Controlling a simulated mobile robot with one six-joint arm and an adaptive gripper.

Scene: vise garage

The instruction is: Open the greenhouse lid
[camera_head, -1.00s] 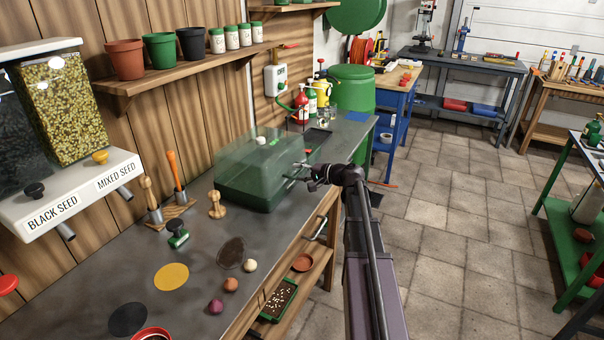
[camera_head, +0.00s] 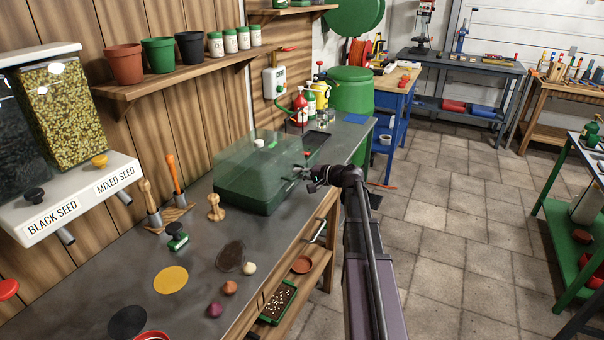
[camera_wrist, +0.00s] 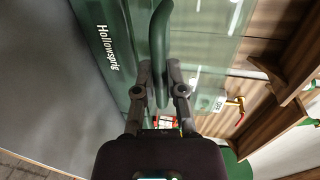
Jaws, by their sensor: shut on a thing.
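The greenhouse stands on the grey workbench. It has a dark green base (camera_head: 245,192) and a clear, green-tinted lid (camera_head: 250,155) with a small white knob-like part on top. In the wrist view, the lid's green handle (camera_wrist: 160,32) runs between my fingertips, and the base (camera_wrist: 100,30) carries the label "Hollowsprig". My gripper (camera_head: 301,172) is at the greenhouse's right side, shut on the handle; it also shows in the wrist view (camera_wrist: 160,75). In the head view the handle is too small to make out clearly. I cannot tell whether a gap separates lid and base.
Wooden tool holders and a wooden stamp (camera_head: 215,207) stand left of the greenhouse. Onions and coloured discs lie on the near bench (camera_head: 205,270). Spray bottles (camera_head: 300,107) stand behind. A shelf with pots (camera_head: 180,72) hangs above. The tiled floor at right is open.

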